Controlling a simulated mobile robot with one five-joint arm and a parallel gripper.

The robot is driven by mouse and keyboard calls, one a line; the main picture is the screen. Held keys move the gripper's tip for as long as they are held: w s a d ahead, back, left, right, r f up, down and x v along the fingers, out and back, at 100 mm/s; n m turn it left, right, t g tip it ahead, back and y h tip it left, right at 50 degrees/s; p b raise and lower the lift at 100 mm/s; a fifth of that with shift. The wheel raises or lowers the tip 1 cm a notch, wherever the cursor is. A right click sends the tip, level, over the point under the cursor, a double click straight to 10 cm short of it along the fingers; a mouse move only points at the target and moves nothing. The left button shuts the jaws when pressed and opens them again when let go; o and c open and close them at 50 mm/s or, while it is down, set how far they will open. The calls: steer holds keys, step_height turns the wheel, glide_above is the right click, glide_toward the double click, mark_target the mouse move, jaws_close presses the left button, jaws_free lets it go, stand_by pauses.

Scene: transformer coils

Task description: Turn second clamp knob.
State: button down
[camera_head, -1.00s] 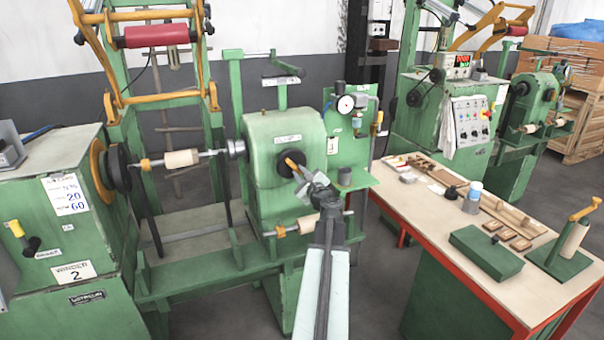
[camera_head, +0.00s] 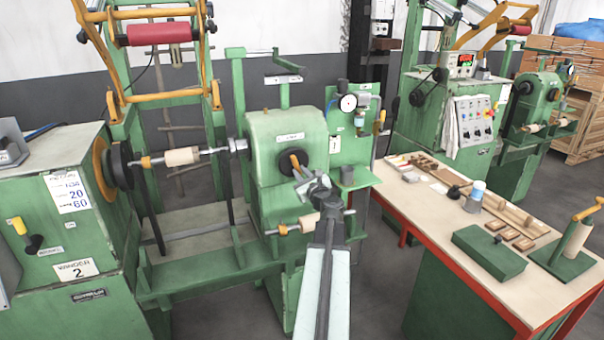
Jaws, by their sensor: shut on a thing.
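The clamp knob is an orange handle (camera_head: 294,161) on a black round hub, on the front face of the green tailstock housing (camera_head: 280,135). My gripper (camera_head: 300,175) reaches up to it from the bottom of the picture. Its grey jaws are shut on the lower end of the orange handle and hide that end. The handle stands steeply, tilted slightly with its top to the left. A shaft with a pale wooden roller (camera_head: 182,156) runs left from the housing to the winder headstock (camera_head: 60,210).
A second pale roller with an orange end (camera_head: 283,230) sits low beside my arm. A pressure gauge (camera_head: 348,103) is on a green panel to the right. The red-edged workbench (camera_head: 440,230) stands right of my arm with tools and a green box (camera_head: 487,250).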

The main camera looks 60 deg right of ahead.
steer(key=c, duration=1.4)
jaws_free()
steer(key=shift+o, duration=0.2)
steer(key=v, duration=0.8)
steer(key=shift+w, duration=0.1)
